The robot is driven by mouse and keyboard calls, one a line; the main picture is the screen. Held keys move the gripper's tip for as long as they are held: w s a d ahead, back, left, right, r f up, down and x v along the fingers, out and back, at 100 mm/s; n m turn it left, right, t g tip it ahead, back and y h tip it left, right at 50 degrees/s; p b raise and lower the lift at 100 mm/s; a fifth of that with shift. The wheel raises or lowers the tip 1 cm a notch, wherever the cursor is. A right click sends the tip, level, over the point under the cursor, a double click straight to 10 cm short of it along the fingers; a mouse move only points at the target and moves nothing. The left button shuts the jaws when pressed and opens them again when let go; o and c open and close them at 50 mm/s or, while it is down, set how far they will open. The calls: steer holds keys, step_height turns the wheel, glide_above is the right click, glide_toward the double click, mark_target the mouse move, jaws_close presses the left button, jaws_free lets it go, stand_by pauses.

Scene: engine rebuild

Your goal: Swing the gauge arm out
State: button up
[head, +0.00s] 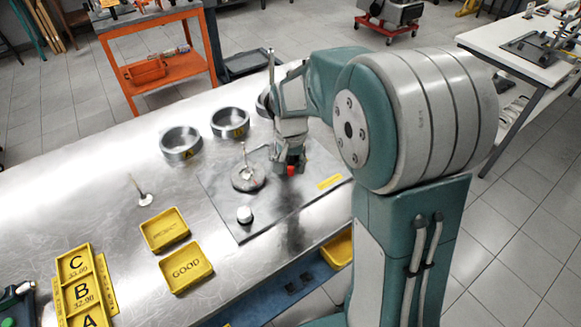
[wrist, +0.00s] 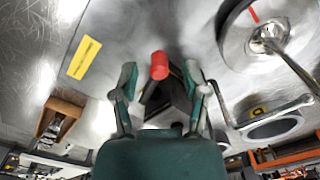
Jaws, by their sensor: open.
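A red knob (head: 291,171), which looks like the handle of the gauge arm, stands over the grey plate on the bench. It also shows in the wrist view (wrist: 159,65), on a dark piece (wrist: 172,95) that my fingers partly hide. My gripper (head: 290,160) points down right at the knob. In the wrist view my gripper (wrist: 160,80) has its two fingers apart, one on each side of the knob, with gaps visible. I cannot tell its exact height over the knob. The rest of the gauge arm is hidden by my gripper.
The grey plate (head: 222,205) carries a round fixture (head: 248,177) with an upright stem, a small white-topped cylinder (head: 245,215) and a yellow label (head: 329,182). Metal rings (head: 181,144) stand behind it. Yellow trays (head: 186,268) lie at front left.

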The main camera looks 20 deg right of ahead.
steer(key=shift+f, duration=0.6)
steer(key=shift+c, duration=0.3)
